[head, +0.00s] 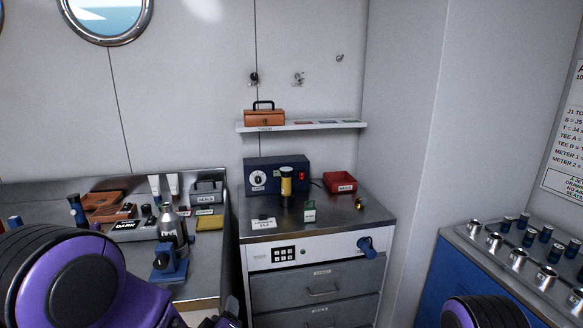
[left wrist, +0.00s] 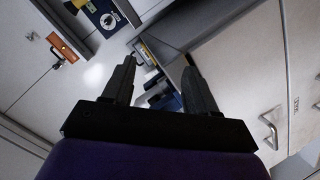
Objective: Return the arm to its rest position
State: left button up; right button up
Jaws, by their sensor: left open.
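My left gripper (head: 228,312) shows at the bottom edge of the head view, mostly hidden behind my purple left arm. In the left wrist view its two dark fingers (left wrist: 160,66) stand apart with nothing held between them. It is in front of the gap between the left counter and the steel cabinet. My right gripper is out of the picture; only a purple part of my right arm shows at the bottom right of the head view.
The steel-topped cabinet (head: 352,212) carries a blue dial box (head: 262,176), a yellow cylinder (head: 286,186) and a red bin (head: 340,182).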

pick_arm(q)
jog(key=s+a+f+m+g, duration=0.3)
jog(key=s+a+f+g, duration=0.3)
jog(key=s+f, duration=0.6)
jog(key=s+a+f+g, duration=0.2)
jog(key=s+a+f, duration=0.2)
jog(key=s, duration=0.7)
jog(key=s+a+f+m+g+y, duration=0.1)
jog(key=s+a+f+g, duration=0.2)
jog(key=s+f, duration=0.5)
jog(key=s+a, duration=0.1)
jog(key=s, duration=0.2)
jog(key=shift+s+a+y, duration=0.15)
jog(key=shift+s+y, duration=0.15)
jog(key=shift+w, duration=0.1)
